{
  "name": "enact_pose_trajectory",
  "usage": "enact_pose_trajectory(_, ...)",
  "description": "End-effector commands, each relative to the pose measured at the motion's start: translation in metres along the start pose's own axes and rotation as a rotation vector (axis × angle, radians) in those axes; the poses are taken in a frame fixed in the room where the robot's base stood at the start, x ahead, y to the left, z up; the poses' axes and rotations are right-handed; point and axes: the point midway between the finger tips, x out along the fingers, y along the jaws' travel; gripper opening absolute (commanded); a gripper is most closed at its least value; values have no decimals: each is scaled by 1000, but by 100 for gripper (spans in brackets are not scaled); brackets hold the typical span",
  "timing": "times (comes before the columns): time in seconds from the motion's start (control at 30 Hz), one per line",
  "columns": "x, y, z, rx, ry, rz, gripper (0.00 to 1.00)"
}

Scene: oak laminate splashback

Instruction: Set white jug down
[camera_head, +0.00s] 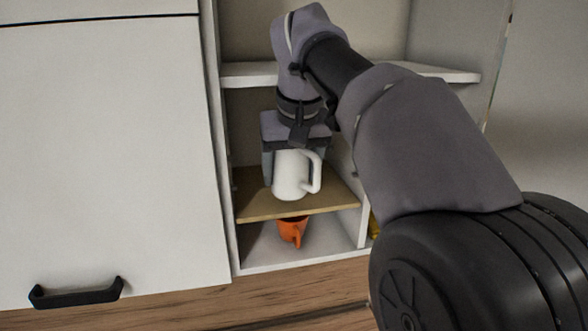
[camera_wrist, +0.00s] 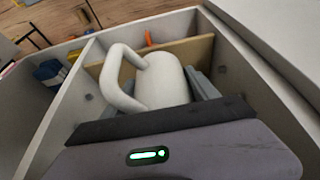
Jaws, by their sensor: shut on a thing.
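The white jug (camera_head: 291,174) is upright between the fingers of my gripper (camera_head: 290,168), with its handle to the right. My gripper is shut on the jug's body. The jug is over the brown wooden shelf board (camera_head: 258,207) inside the open cabinet; I cannot tell if its base touches the board. In the wrist view the jug (camera_wrist: 160,82) fills the middle, its handle loop to the left, and my gripper (camera_wrist: 170,88) holds it from both sides. Part of the board (camera_wrist: 196,49) shows beyond it.
An orange mug (camera_head: 291,230) stands in the compartment under the board. A white upper shelf (camera_head: 250,73) lies close behind my arm. The cabinet's side wall and divider bound the space. A closed white door (camera_head: 110,150) is at left. Blue and yellow things (camera_wrist: 48,70) are in the neighbouring compartment.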

Motion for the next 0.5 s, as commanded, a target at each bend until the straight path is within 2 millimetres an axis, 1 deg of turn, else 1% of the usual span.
enact_pose_trajectory(0.03, 0, 8, -10, 2, 0, 1, 7)
enact_pose_trajectory(0.1, 6, 15, -20, 0, 1, 1, 7)
enact_pose_trajectory(0.2, 12, 22, -27, 0, 2, 0, 7)
enact_pose_trajectory(0.27, 19, 23, -26, 0, 1, 0, 7)
enact_pose_trajectory(0.33, 35, 24, -20, -2, 0, 0, 7)
enact_pose_trajectory(0.4, 45, 24, -16, -1, 0, 0, 7)
enact_pose_trajectory(0.5, 48, 23, -15, -1, 2, -1, 7)
